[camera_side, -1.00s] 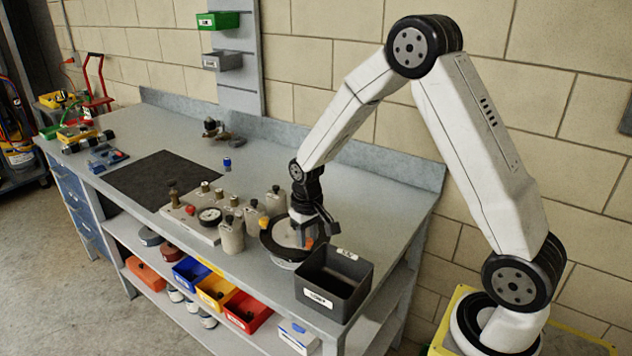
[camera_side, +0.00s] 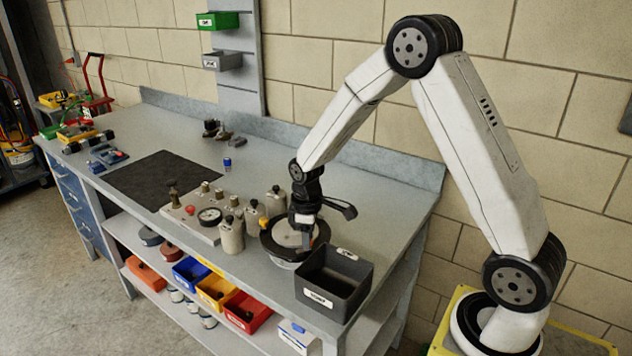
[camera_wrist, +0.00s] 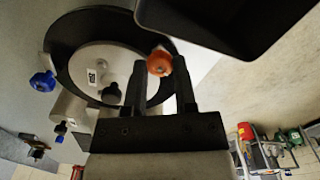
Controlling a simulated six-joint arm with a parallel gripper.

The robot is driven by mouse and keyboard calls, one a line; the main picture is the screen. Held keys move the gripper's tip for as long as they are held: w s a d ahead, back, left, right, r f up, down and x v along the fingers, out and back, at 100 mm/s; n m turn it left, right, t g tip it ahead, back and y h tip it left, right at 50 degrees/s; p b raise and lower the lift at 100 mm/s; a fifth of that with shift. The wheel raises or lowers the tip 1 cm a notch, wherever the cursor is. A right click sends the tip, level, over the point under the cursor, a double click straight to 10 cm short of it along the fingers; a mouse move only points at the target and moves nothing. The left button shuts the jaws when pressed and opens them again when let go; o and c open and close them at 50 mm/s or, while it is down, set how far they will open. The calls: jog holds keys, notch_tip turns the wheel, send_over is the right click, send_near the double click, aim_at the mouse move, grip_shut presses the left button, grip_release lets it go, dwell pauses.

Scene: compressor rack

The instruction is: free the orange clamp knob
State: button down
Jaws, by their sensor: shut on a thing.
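The orange clamp knob (camera_wrist: 160,63) sits between my two fingertips in the wrist view, at the edge of a round black-rimmed unit (camera_wrist: 65,45) with a pale lid (camera_wrist: 98,58). My gripper (camera_wrist: 160,75) is shut on the knob. In the side view my gripper (camera_side: 306,243) points down at the right part of the same unit, whose black rim (camera_side: 268,243) shows at left. The knob is mostly hidden there by the fingers. A blue knob (camera_wrist: 43,81) and a black knob (camera_wrist: 111,92) also show in the wrist view.
A dark open bin (camera_side: 335,288) stands close in front of the unit, near the bench edge. Grey cylinders (camera_side: 231,237) and a plate with a gauge (camera_side: 209,216) stand to the left. A dark mat (camera_side: 160,182) lies farther left. The bench behind is mostly clear.

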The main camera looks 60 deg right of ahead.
dwell(0.4)
jog(key=shift+c, duration=2)
grip_release()
jog(key=shift+r, duration=3.95)
jog(key=s+a+f+m+t, duration=0.1)
jog(key=s+a+m, duration=0.4)
jog(key=s, duration=0.8)
jog(key=shift+a+f+t, duration=0.4)
jog(key=shift+a+t, duration=0.4)
jog(key=shift+a, duration=0.45)
